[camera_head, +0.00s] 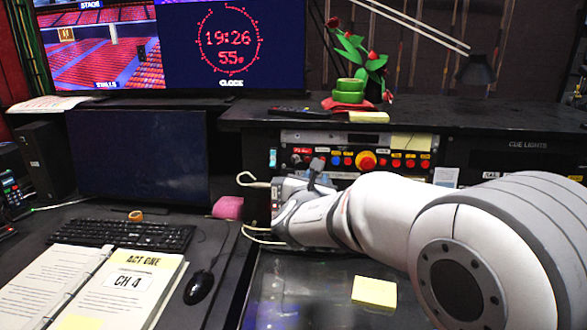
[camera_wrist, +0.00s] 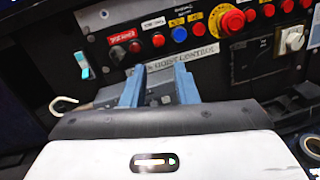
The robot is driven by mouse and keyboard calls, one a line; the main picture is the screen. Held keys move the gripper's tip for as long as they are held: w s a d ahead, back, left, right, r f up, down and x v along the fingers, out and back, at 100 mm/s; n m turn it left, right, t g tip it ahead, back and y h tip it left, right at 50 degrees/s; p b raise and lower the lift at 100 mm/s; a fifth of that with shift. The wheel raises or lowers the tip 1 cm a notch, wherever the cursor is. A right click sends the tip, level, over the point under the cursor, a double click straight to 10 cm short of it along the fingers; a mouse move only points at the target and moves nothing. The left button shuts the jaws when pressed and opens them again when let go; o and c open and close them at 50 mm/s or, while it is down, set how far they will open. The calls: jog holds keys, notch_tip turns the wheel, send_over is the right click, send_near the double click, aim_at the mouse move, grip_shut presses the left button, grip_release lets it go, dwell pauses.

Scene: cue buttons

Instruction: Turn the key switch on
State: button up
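The control panel (camera_wrist: 235,60) fills the top of the wrist view, with a "HOIST CONTROL" label; it also shows in the head view (camera_head: 350,140). A small black knob (camera_wrist: 117,54) under a red label is at the panel's left and looks like the key switch, but its marking is too small to read. My gripper (camera_wrist: 159,70) is open, its two blue fingers apart with nothing held between them. The fingertips are below and right of the black knob and appear apart from it. In the head view, my gripper (camera_head: 315,172) is before the panel's left part.
A light blue switch (camera_wrist: 82,64) is left of the knob. Red and blue buttons and a large red mushroom button (camera_wrist: 227,19) are to the right. A pale cable (camera_wrist: 62,104) loops at left. The monitor (camera_head: 138,155) and keyboard (camera_head: 123,234) stand left of my arm.

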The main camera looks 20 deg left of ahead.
aim_at(294, 162)
jog(key=a+n+y, duration=0.3)
jog(key=a+n, duration=0.1)
jog(key=a, duration=0.2)
jog(key=p+x, duration=0.1)
jog(key=x, duration=0.6)
jog(key=shift+s, duration=0.1)
